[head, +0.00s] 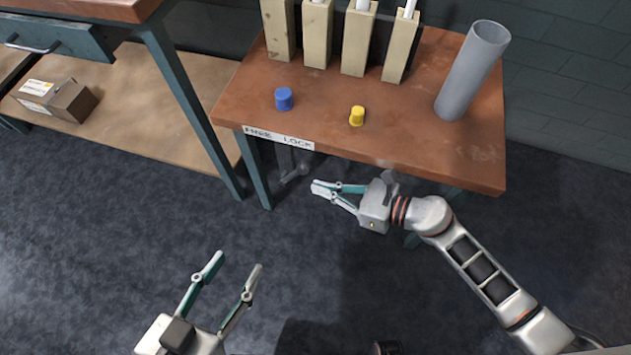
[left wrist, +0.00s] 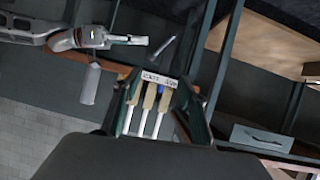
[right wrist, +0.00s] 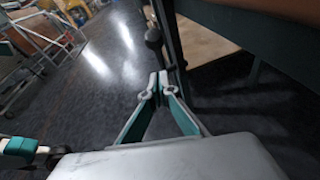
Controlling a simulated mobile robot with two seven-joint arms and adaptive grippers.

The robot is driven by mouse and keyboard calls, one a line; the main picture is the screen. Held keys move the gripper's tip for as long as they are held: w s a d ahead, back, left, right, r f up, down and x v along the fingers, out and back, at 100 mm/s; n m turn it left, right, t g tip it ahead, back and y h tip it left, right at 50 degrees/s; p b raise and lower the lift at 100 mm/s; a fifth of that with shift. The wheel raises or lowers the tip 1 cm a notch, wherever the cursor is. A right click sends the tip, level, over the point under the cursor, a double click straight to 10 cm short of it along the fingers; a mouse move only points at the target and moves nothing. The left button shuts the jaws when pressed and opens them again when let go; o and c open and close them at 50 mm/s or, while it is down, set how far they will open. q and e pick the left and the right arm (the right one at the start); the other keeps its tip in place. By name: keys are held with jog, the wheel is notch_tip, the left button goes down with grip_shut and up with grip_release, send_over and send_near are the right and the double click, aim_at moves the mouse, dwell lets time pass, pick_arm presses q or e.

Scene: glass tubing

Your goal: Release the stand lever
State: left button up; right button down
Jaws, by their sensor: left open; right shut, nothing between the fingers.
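The stand lever (head: 293,173) shows dimly as a grey bar below the front edge of the table, under the FREE / LOCK label (head: 279,138). In the right wrist view, a dark round knob (right wrist: 153,38) stands just beyond the fingertips, beside a table leg. My right gripper (head: 316,187) is shut and empty. It is under the table's front edge, just right of the lever and apart from it, pointing left. My left gripper (head: 238,263) is open and empty, low over the floor in front of the table, well away from the lever.
The brown tabletop (head: 400,130) carries a blue cap (head: 283,98), a yellow cap (head: 357,116), several wooden blocks (head: 317,45) with white tubes, and a leaning grey cylinder (head: 470,75). A bench with a drawer (head: 60,40) and a shelf box (head: 55,99) is at left. The front floor is clear.

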pick_arm(q)
jog(key=shift+a+f+p, duration=0.55)
jog(key=shift+a+p, duration=0.05)
jog(key=shift+a, duration=0.05)
pick_arm(e)
jog(key=r+v, duration=0.1)
jog(key=v, duration=0.8)
jog(key=shift+r, duration=0.25)
